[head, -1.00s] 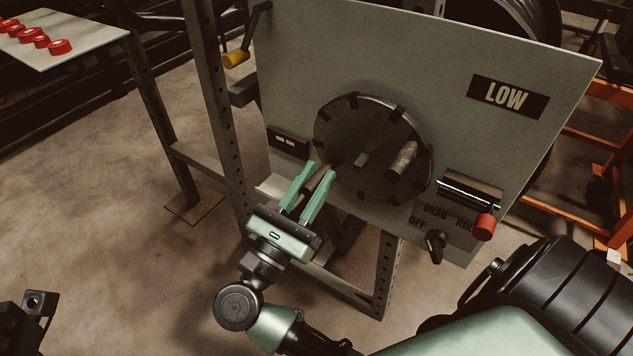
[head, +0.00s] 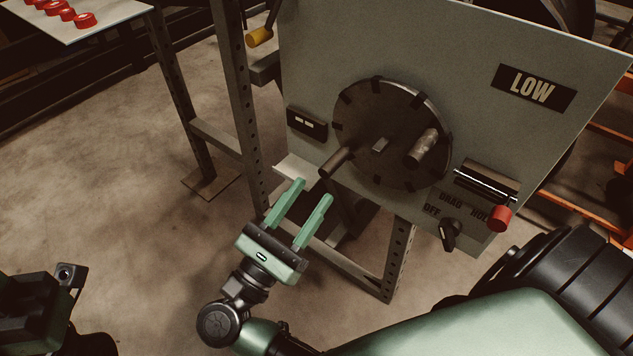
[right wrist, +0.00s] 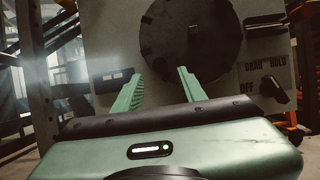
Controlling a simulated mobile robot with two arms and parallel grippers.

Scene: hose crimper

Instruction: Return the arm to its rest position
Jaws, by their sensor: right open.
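My right gripper (head: 303,204) is open and empty in the head view, with its two green fingers apart. It hangs in front of and below the machine's round dark disc (head: 370,112), clear of it. In the right wrist view the open fingers (right wrist: 158,85) point toward the panel and the lower part of the disc (right wrist: 192,80), with nothing between them. The disc carries several short metal rods, one (head: 336,162) at its lower left edge. Dark parts of my left arm show at the lower left of the head view; the left gripper's fingers cannot be made out.
The grey panel (head: 480,45) carries a LOW sign (head: 533,88), a red-ended lever (head: 500,218) and a black knob (head: 449,235). A steel frame post (head: 236,100) stands left of it. A white table (head: 110,15) holds red rings (head: 85,20). Floor at left is open.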

